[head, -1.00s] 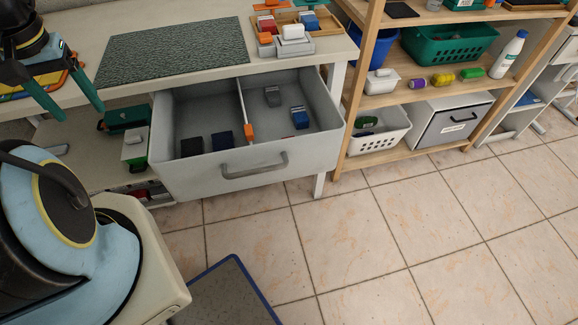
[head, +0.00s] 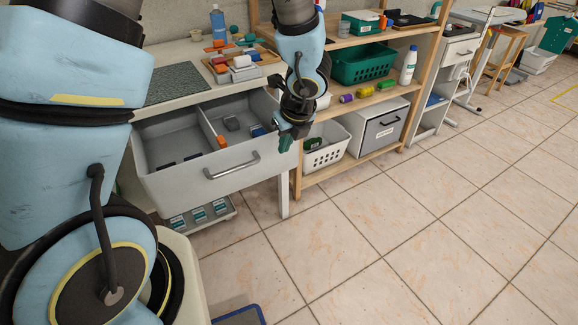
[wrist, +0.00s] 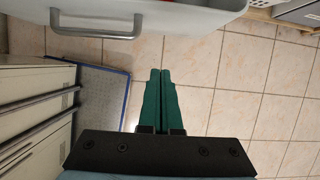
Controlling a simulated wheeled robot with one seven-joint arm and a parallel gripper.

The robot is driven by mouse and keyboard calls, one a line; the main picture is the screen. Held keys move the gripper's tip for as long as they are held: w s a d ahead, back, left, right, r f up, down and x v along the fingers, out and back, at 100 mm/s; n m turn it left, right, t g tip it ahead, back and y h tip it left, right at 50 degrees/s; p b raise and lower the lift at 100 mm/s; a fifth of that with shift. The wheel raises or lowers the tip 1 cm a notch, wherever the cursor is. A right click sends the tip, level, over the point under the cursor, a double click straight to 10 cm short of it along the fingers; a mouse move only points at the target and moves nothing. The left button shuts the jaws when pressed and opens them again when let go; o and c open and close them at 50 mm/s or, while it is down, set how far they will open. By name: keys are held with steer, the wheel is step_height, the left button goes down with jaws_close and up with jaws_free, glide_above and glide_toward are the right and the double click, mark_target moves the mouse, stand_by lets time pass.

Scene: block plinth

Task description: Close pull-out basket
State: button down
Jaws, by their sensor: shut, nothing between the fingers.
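The pull-out basket (head: 205,170) is a grey drawer under the white table, pulled out, with a divider and a bar handle (head: 232,167) on its front. It holds an orange block (head: 222,141) and several dark and blue blocks. In the wrist view the basket's pale front (wrist: 185,18) and its handle (wrist: 96,33) are at the top. My gripper (head: 285,143) is by the basket's front right corner in the head view. Its green fingers (wrist: 160,73) are together, empty, pointing toward the floor and apart from the handle in the wrist view.
A wooden shelf (head: 345,165) with a white basket (head: 327,147) and a grey box (head: 378,128) stands right of the table. A table leg (head: 283,190) is close to the basket's right side.

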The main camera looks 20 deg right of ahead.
mark_target(273, 156)
steer(key=x, duration=0.3)
steer(key=w+x, duration=0.1)
steer(key=x, duration=0.3)
steer(key=w+b+x, duration=0.1)
steer(key=x, duration=0.2)
steer(key=shift+w+r, duration=0.1)
steer(key=shift+r, duration=0.05)
steer(key=shift+w+a, duration=0.1)
steer(key=shift+w, duration=0.7)
steer(key=shift+w, duration=0.1)
